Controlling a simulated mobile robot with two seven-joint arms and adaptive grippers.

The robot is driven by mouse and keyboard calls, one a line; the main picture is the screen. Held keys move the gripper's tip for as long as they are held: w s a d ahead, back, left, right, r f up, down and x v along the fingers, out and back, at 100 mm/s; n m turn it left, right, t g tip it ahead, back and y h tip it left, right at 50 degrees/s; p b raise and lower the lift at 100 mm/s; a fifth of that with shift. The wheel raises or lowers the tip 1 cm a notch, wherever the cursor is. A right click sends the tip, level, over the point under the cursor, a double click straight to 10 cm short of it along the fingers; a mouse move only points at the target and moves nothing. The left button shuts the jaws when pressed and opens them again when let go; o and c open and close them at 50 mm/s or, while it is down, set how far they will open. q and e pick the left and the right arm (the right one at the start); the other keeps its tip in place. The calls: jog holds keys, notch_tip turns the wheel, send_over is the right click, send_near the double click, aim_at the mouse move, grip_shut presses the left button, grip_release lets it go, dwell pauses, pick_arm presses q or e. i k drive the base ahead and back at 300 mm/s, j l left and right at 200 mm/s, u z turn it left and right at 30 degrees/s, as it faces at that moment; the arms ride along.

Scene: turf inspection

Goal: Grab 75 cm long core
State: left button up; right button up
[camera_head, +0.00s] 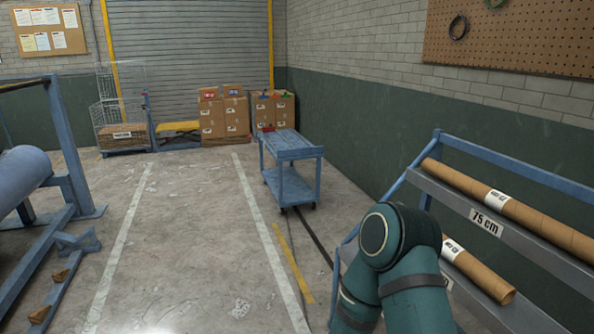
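A long brown cardboard core (535,222) with a white label lies along the upper level of a blue and grey rack (537,247) at the right. The rack's front rail carries a "75 cm" sign (486,222) just below this core. A second brown core (482,274) lies on the level below, its left part hidden behind my dark green arm. The upper core's right end is cut off by the picture's edge. Neither of my grippers shows. My bent arm stands at the bottom, in front of the rack's left part.
A blue two-level cart (291,150) stands ahead on the floor. Stacked cardboard boxes (224,113) and a wire cage cart (121,121) are at the back. A blue frame with a roll (20,178) is at left. The marked floor lane between is clear.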

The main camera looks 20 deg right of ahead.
aim_at(580, 246)
jog(key=i+z, duration=0.35)
jog(key=i+j+z, duration=0.1)
jog(key=i+z, duration=0.2)
jog(key=i+j+z, duration=0.2)
jog(key=i+z, duration=0.4)
jog(key=z, duration=0.25)
jog(key=i+j+z, duration=0.15)
jog(key=z, duration=0.35)
jog(key=i+j+z, duration=0.2)
jog(key=z, duration=0.3)
jog(key=i+j+z, duration=0.15)
jog(key=j+z, duration=0.15)
jog(key=z, duration=0.2)
jog(key=j+z, duration=0.35)
jog(key=z, duration=0.15)
jog(key=i, duration=0.05)
